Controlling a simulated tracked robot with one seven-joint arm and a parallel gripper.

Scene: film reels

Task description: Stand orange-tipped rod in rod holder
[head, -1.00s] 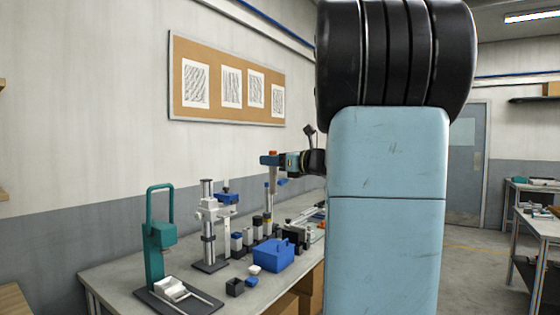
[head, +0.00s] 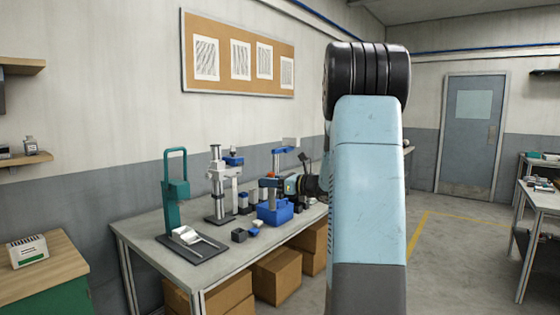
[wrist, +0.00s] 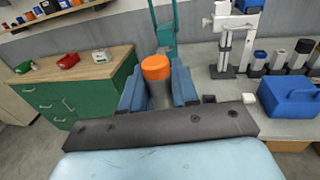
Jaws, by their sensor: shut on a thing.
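My gripper (wrist: 158,90) is shut on the orange-tipped rod (wrist: 155,67), with a blue finger on either side of its grey shaft. The orange end points up, and the shaft's lower end is hidden in the wrist view. In the head view my gripper (head: 269,184) is small and partly behind my arm, and the rod (head: 271,196) hangs roughly upright near the blue handled box. I cannot tell for sure which object is the rod holder.
A blue handled box (head: 276,213) sits on the grey bench (head: 150,232). A teal handled stand (head: 175,195) and a grey column stand (head: 216,190) are left of it. A small dark block (head: 238,235) is near the front edge. Floor right of my arm is open.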

